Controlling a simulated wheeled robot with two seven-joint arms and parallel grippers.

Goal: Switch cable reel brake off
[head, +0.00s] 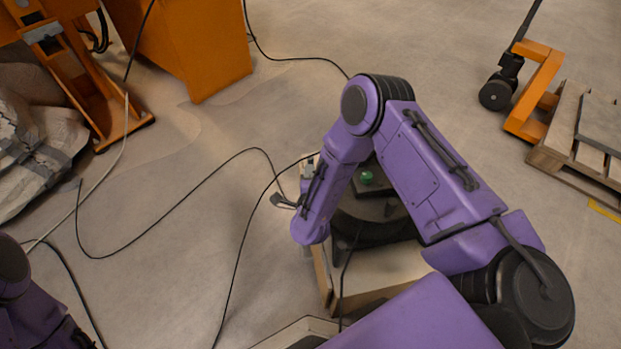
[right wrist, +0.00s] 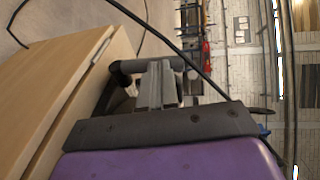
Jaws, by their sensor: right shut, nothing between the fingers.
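A dark, rounded machine (head: 375,228), which looks like the cable reel, sits on a light wooden base (head: 385,268). A green knob (head: 367,177) shows on its dark top. My right arm bends over it and hides much of it. My right gripper (right wrist: 157,85) is shut and empty in the right wrist view. A dark bar (right wrist: 150,66) lies just beyond its grey fingers; I cannot tell whether they touch. In the head view my forearm mostly hides this hand. A small dark flat piece (head: 283,201) shows left of the forearm. The brake cannot be clearly made out. My left gripper is out of view.
Black cables (head: 190,197) run over the floor and past the reel. An orange cabinet (head: 190,45) and filled sacks (head: 35,140) stand at the left. A pallet (head: 575,130) and an orange pallet truck (head: 535,85) are at the right. A wooden panel (right wrist: 60,85) lies close beside the hand.

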